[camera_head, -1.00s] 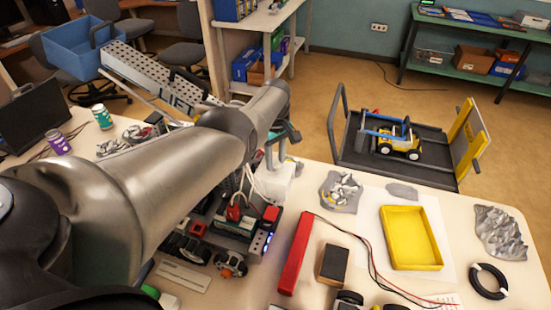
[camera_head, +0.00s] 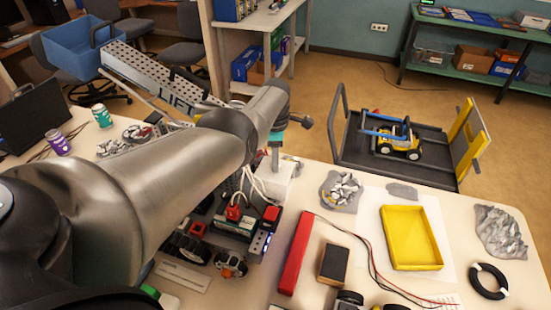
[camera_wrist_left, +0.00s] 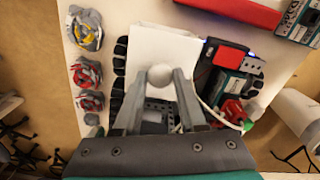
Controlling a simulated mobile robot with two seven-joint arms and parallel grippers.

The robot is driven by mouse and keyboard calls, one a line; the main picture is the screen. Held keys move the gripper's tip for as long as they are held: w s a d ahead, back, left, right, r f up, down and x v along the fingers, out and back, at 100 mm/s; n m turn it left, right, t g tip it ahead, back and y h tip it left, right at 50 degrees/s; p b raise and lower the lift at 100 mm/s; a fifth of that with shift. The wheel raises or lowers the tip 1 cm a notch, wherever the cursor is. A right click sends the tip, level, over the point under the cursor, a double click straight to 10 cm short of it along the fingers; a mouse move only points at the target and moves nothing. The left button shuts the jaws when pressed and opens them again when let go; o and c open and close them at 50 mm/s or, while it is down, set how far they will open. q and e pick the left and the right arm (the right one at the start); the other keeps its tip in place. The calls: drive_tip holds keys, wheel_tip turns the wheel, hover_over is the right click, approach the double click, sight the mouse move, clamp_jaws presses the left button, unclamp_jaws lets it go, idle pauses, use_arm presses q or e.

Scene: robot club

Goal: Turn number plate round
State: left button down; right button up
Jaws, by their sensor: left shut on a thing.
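A white block (camera_wrist_left: 168,45) with a flat pale face sits on the end of the wheeled robot (camera_head: 235,235); I take it for the number plate's mount, but no number is readable. It also shows in the head view (camera_head: 284,178), partly behind my arm. My left gripper (camera_wrist_left: 162,77) points down over it, with its two fingers on either side of a white round knob (camera_wrist_left: 160,73), shut on it. In the head view my left arm hides most of the gripper. My right gripper is in neither view.
A red bar (camera_head: 295,252), a dark block (camera_head: 333,264) and a yellow tray (camera_head: 411,238) lie to the right on the table. Wires run beside the white block. Cans (camera_head: 102,115) stand at the left. A dark cart (camera_head: 425,165) stands beyond the table.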

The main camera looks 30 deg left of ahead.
use_arm(q)
drive_tip(key=shift+n, duration=0.6)
drive_tip(key=shift+c, duration=2.3)
unclamp_jaws()
wheel_tip(320, 180, up, 6)
drive_tip(key=p, duration=0.4)
drive_tip(key=shift+f, duration=0.2)
wheel_tip(320, 180, up, 10)
drive_tip(key=p, duration=0.1)
drive_tip(key=shift+f+p, duration=0.15)
drive_tip(key=shift+p, duration=0.2)
